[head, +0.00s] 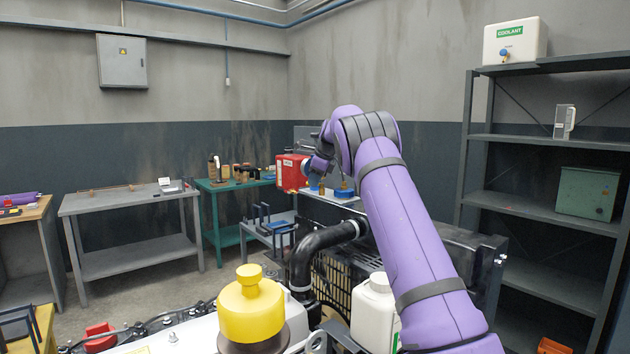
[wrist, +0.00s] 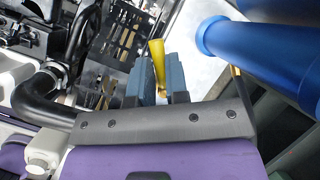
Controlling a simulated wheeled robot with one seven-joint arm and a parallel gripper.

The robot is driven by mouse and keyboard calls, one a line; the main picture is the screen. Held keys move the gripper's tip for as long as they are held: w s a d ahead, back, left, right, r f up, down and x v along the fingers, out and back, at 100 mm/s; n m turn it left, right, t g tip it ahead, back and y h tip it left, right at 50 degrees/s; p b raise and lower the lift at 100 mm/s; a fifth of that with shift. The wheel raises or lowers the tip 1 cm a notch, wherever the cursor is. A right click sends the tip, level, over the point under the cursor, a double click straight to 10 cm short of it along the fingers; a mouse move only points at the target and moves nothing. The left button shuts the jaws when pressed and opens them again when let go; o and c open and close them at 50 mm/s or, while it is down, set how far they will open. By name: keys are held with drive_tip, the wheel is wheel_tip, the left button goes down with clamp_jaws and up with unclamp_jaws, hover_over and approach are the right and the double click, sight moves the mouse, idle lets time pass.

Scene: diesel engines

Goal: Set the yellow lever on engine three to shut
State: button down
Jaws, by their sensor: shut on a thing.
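The yellow lever (wrist: 157,62) shows in the wrist view as a tapered yellow handle between the two blue-grey fingers of my gripper (wrist: 161,85). The fingers are closed around its lower part and its wider end sticks out beyond them. The lever's pivot and any position marks are hidden or too small to read. In the head view my purple arm reaches forward over the engine, and the gripper and lever cannot be made out clearly. No engine number can be read.
A large blue cylinder (wrist: 265,55) is close on the right in the wrist view. A black hose (wrist: 40,105) curves on the left. In the head view, a yellow cap (head: 250,308) and white bottle (head: 374,312) stand near my arm. A shelf rack (head: 545,205) is at right.

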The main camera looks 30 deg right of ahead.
drive_tip(key=n+y, duration=0.1)
drive_tip(key=n, duration=0.1)
drive_tip(key=s+n+g+y, duration=0.1)
drive_tip(key=n, duration=0.2)
drive_tip(key=shift+a+n, duration=0.2)
drive_tip(key=shift+n, duration=0.1)
drive_tip(key=shift+s+n+g+y, duration=0.2)
drive_tip(key=shift+n+g, duration=0.15)
drive_tip(key=shift+n, duration=0.5)
drive_tip(key=shift+s+n+g+y, duration=0.2)
drive_tip(key=shift+n+g, duration=0.1)
drive_tip(key=shift+n, duration=0.6)
drive_tip(key=shift+s+n+g+y, duration=0.2)
drive_tip(key=shift+n+g, duration=0.15)
drive_tip(key=shift+n, duration=0.5)
drive_tip(key=c, duration=1.1)
unclamp_jaws()
drive_tip(key=shift+r, duration=0.15)
drive_tip(key=shift+r, duration=1.65)
drive_tip(key=shift+s+a+r, duration=0.25)
drive_tip(key=shift+s+a, duration=0.65)
drive_tip(key=shift+s, duration=1.6)
drive_tip(key=shift+s+a+r, duration=0.25)
drive_tip(key=shift+s+a, duration=0.7)
drive_tip(key=shift+s, duration=1.55)
drive_tip(key=shift+s+a+r, duration=0.25)
drive_tip(key=shift+s+a, duration=0.65)
drive_tip(key=shift+s, duration=1.6)
